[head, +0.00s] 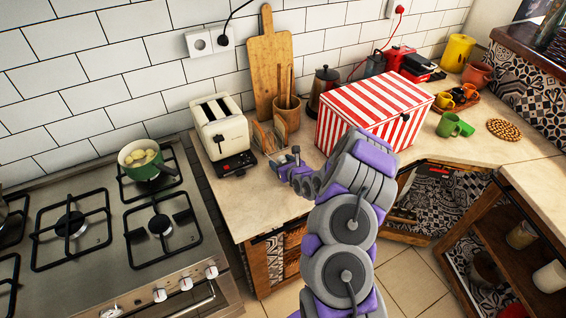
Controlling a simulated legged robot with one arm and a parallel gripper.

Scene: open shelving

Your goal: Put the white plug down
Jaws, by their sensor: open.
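My gripper (282,158) is at the end of my purple and grey arm, low over the counter (262,201) between the toaster and the striped box. It is small in the head view, and its jaws are open. I cannot make out a white plug in or near the jaws. A white wall socket (198,43) has an empty outlet, and a black plug (223,40) with a black cord sits in the outlet to its right. A red plug (399,9) with a red cord is in another socket at the top.
A cream toaster (222,128) stands left of my gripper, and a red-striped box (372,112) stands right. A wooden utensil pot (287,116) and a cutting board (270,65) are behind. The stove (103,242) is left. The front counter is clear.

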